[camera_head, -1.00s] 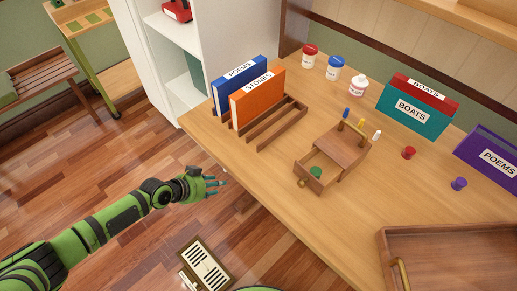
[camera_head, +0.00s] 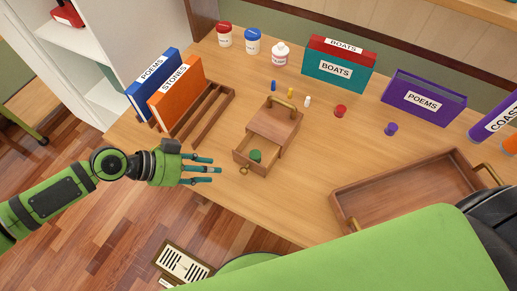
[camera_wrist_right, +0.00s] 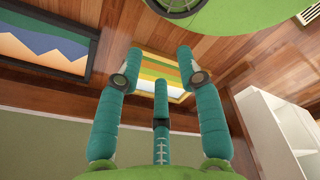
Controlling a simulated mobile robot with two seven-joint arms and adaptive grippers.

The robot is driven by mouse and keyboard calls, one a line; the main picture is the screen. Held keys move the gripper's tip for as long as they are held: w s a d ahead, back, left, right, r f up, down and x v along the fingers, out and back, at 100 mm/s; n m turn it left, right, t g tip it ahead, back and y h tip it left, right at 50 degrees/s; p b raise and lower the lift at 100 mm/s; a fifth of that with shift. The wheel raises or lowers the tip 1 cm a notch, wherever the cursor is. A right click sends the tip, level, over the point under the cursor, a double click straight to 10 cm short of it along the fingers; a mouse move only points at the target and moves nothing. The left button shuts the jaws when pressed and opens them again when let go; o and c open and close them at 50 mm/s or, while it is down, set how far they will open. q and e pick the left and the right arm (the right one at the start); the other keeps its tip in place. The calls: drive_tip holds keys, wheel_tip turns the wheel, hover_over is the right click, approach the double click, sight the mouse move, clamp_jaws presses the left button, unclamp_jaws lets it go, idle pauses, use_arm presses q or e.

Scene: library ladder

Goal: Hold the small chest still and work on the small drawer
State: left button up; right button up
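A green round piece (camera_head: 256,155) lies in the drawer. My left gripper (camera_head: 207,170) is open and empty, its teal fingers spread and pointing right, left of the drawer and apart from it. My right gripper (camera_wrist_right: 161,75) shows in the right wrist view, its fingers apart with nothing between them. The right hand does not show in the head view.
A rack with books (camera_head: 175,91) stands left of the chest. Small blue, yellow and white pegs (camera_head: 307,101) stand behind it. Red and purple stoppers (camera_head: 391,129) lie to the right. A wooden tray (camera_head: 405,191) lies front right, partly behind my green arm. Bottles (camera_head: 253,42) stand at the back.

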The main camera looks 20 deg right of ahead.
drive_tip(key=w+a+r+n+t+y, duration=0.25)
drive_tip(key=w+a+r+n, duration=0.3)
drive_tip(key=w+a, duration=0.4)
drive_tip(key=w+a+r+n+t+y, duration=0.2)
drive_tip(key=w+a+r+n+t, duration=0.3)
drive_tip(key=w+a, duration=0.4)
drive_tip(key=w+a+r+g+y, duration=0.1)
drive_tip(key=w+a+r+y, duration=0.25)
drive_tip(key=a+r, duration=0.8)
drive_tip(key=w+a+r+g+y, duration=0.1)
drive_tip(key=w+a+r+y, duration=0.3)
drive_tip(key=a+r, duration=0.7)
drive_tip(key=s+d+r+m+g+h, duration=0.4)
drive_tip(key=s+d+r+m+g, duration=0.9)
drive_tip(key=m, duration=1)
drive_tip(key=t+h, duration=0.6)
drive_tip(key=h, duration=0.2)
hover_over(270, 162)
wheel_tip(270, 162, down, 3)
drive_tip(key=shift+d+f, duration=0.1)
wheel_tip(270, 162, down, 7)
drive_tip(key=shift+d+r, duration=0.1)
drive_tip(key=shift+d, duration=0.05)
